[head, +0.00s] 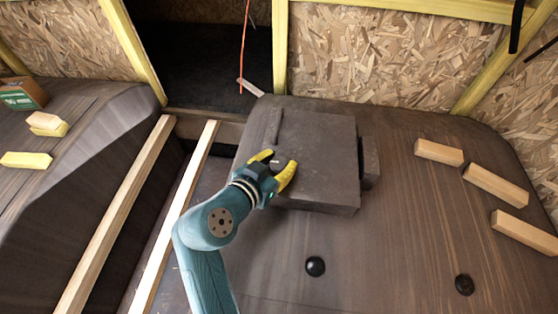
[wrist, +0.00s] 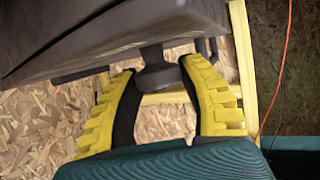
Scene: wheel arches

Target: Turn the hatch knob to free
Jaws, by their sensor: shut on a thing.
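The hatch (head: 328,150) is a dark grey-brown slab on top of the right wheel arch. It also fills the upper left of the wrist view (wrist: 90,35). The hatch knob (wrist: 158,75) is dark and round on a short stem below the hatch. My gripper (head: 277,170) is at the left part of the hatch, with yellow fingers. In the wrist view the fingers (wrist: 158,90) stand on both sides of the knob and are shut on it. In the head view the gripper mostly hides the knob. The knob's turn angle cannot be told.
Several wooden blocks (head: 496,186) lie on the right of the arch. Two black round caps (head: 315,266) sit near its front. Wooden rails (head: 117,215) run along the gap at left. An orange cord (head: 244,45) hangs at the back. The arch between hatch and caps is clear.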

